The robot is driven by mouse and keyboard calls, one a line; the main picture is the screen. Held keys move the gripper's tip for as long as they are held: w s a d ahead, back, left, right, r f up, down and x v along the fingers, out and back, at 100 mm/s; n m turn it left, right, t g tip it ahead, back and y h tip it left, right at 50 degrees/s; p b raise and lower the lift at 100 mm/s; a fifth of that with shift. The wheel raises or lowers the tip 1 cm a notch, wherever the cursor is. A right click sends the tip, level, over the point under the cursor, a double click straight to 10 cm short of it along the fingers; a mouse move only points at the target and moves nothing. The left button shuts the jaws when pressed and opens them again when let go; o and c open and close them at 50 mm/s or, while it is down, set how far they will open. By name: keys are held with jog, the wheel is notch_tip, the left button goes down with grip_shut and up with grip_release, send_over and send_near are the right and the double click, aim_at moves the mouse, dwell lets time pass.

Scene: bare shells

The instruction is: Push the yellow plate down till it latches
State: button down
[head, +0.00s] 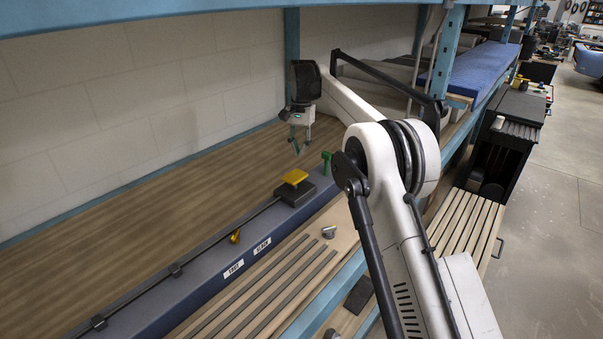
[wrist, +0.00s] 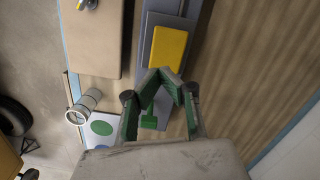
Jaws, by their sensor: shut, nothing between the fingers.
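The yellow plate (head: 295,177) sits on a dark block (head: 309,192) on the long blue-grey beam (head: 262,221). In the head view it stands a little proud of the block. My gripper (head: 297,151) hangs fingers down above the plate, with a visible gap between them. In the wrist view the plate (wrist: 169,47) lies just beyond the tips of my gripper (wrist: 160,73), whose green-sided fingers are shut and empty. I cannot tell the exact height of the gap.
A green upright piece (head: 326,160) stands beside the block; it shows between my fingers in the wrist view (wrist: 149,122). A small yellow part (head: 235,236) sits along the beam. A grey cylinder (head: 329,232) lies on the slatted front board. The wooden shelf (head: 150,205) behind is clear.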

aim_at(298, 176)
jog(key=shift+w+f, duration=0.15)
jog(key=shift+f, duration=0.05)
jog(key=shift+a, duration=0.1)
jog(key=shift+f, duration=0.15)
jog(key=shift+s+a+f+b, duration=0.1)
jog(key=shift+s+f+b, duration=0.1)
jog(key=shift+f+b, duration=1.15)
jog(key=shift+s+f+b, duration=0.15)
jog(key=shift+f+b, duration=0.55)
jog(key=shift+f, duration=1.25)
jog(key=shift+f, duration=0.1)
